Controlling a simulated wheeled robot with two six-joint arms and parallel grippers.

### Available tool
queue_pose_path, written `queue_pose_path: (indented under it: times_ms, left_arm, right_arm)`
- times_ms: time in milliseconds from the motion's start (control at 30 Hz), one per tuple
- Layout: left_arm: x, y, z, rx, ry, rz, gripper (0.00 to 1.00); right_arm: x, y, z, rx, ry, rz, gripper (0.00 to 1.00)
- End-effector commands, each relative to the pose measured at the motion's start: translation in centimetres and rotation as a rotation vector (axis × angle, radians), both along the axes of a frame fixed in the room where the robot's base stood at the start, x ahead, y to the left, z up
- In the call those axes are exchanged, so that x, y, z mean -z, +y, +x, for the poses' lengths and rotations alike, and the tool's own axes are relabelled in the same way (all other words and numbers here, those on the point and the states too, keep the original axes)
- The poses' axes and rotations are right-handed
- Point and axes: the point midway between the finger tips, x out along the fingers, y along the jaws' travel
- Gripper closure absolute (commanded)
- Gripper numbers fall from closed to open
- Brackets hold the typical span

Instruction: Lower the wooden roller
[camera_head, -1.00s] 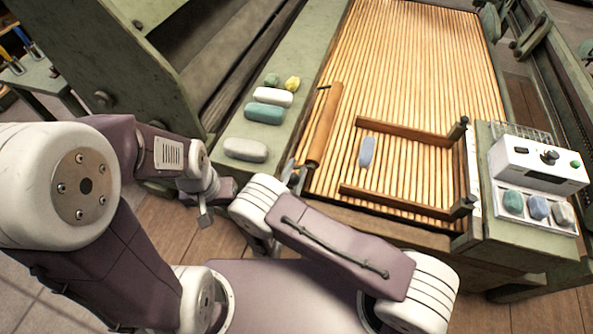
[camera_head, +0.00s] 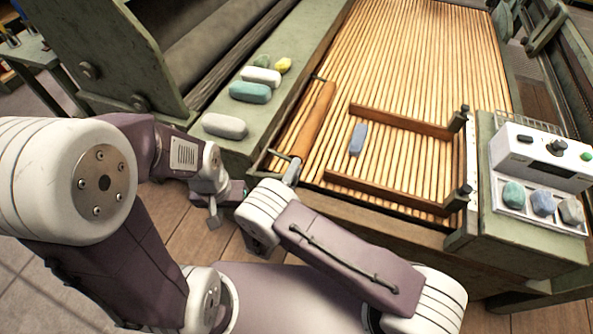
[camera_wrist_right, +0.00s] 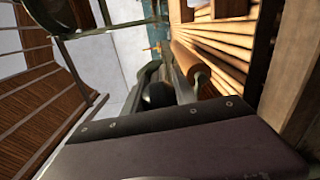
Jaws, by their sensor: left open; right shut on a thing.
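The wooden roller (camera_head: 315,118) is an orange-brown cylinder at the left edge of the slatted wooden bed (camera_head: 400,80), with thin dark metal rods at both ends. My right gripper (camera_head: 291,171) is shut at its near end, by the metal rod. The wrist view shows the roller (camera_wrist_right: 188,62) just beyond the fingers of this gripper (camera_wrist_right: 168,78); the exact grip is partly hidden. I cannot tell whether the roller touches the slats. My left gripper (camera_head: 213,207) is open and empty over the floor, left of the bed.
Several stones (camera_head: 250,92) lie on the green ledge left of the roller. A blue block (camera_head: 357,139) lies on the slats between two wooden rails (camera_head: 400,121). A white control box (camera_head: 540,155) with stones in its tray stands at right.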

Motion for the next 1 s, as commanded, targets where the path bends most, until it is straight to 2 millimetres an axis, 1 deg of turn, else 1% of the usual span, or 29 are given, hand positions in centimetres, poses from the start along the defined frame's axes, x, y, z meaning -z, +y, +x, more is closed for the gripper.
queue_pose_path:
  times_ms: [33, 200, 767, 800, 833, 867, 1000]
  left_arm:
    - [0.52, 0.00, 0.00, 0.000, 0.000, 0.000, 0.48]
    - [0.99, 0.00, 0.00, 0.000, 0.000, 0.000, 0.48]
    - [1.18, 0.00, 0.00, 0.000, 0.000, 0.000, 0.48]
    - [1.19, 0.00, 0.00, 0.000, 0.000, 0.000, 0.48]
    - [1.19, 0.00, 0.00, 0.000, 0.000, 0.000, 0.48]
    - [1.19, 0.00, 0.00, 0.000, 0.000, 0.000, 0.48]
    - [1.17, 0.00, 0.00, 0.000, 0.000, 0.000, 0.48]
  right_arm:
    - [0.56, -0.04, -0.01, 0.002, -0.005, 0.015, 1.00]
    - [1.07, 0.00, 0.01, 0.003, -0.020, 0.062, 1.00]
    - [1.52, -0.02, -0.03, 0.002, -0.022, 0.086, 1.00]
    - [1.52, -0.02, -0.04, 0.002, -0.022, 0.086, 0.56]
    - [1.51, -0.02, -0.04, 0.002, -0.023, 0.086, 0.48]
    - [1.49, -0.01, -0.03, 0.002, -0.023, 0.085, 0.45]
    - [1.39, 0.02, 0.00, 0.002, -0.024, 0.085, 0.45]
